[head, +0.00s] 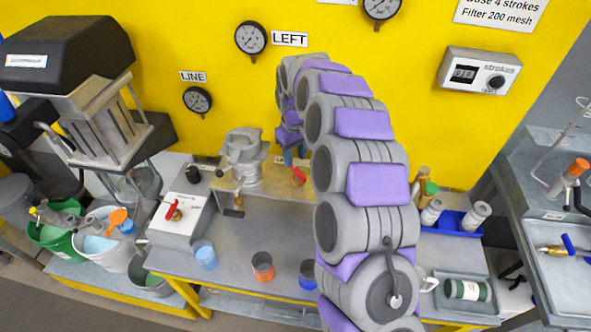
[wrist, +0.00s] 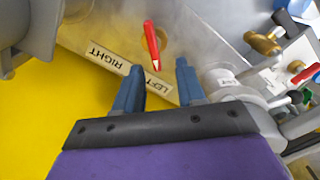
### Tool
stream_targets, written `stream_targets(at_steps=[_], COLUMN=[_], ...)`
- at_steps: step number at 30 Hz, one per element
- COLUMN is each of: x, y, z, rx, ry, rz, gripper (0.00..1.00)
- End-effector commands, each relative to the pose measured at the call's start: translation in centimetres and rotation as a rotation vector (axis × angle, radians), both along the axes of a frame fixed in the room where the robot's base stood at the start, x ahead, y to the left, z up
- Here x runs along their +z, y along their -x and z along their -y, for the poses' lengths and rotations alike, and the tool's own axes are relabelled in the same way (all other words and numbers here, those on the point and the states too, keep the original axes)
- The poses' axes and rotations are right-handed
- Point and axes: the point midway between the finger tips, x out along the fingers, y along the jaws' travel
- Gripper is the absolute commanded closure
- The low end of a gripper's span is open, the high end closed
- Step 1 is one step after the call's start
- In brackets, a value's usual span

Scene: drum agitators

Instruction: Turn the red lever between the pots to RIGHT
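The red lever (wrist: 151,42) shows in the wrist view, just beyond my fingertips, above a plate (wrist: 138,75) lettered RIGHT on its left and LEFT on its right, upside down. The lever lies nearly along the view, its near end between the two words. My gripper (wrist: 158,66) is open, its blue fingers either side of the lever's near end. I cannot tell whether they touch it. In the head view the lever (head: 298,175) shows small beside my arm, which hides much of my gripper. One grey pot (head: 243,158) stands left of it; another part-shows in the wrist view (wrist: 35,25).
Several cups, including an orange-banded one (head: 263,266), stand on the bench front. A blue tray (head: 455,222) with bottles lies right of my arm. The yellow wall (head: 400,60) rises close behind.

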Motion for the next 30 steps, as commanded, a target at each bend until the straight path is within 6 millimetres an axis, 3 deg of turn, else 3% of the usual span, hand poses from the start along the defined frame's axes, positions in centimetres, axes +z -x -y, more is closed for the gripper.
stream_targets(at_steps=[3, 9, 15, 23, 30], x=[-2.3, -5.0, -6.1, -6.1, -6.0], y=[-0.1, 0.0, 0.0, 0.0, 0.0], z=[0.3, 0.7, 0.2, 0.1, 0.5], rx=[-0.001, -0.002, -0.002, -0.001, -0.002], ry=[-0.003, -0.007, -0.001, -0.001, -0.005], rz=[0.001, -0.001, 0.001, 0.002, 0.002], gripper=[0.61, 0.61, 0.61, 0.61, 0.84])
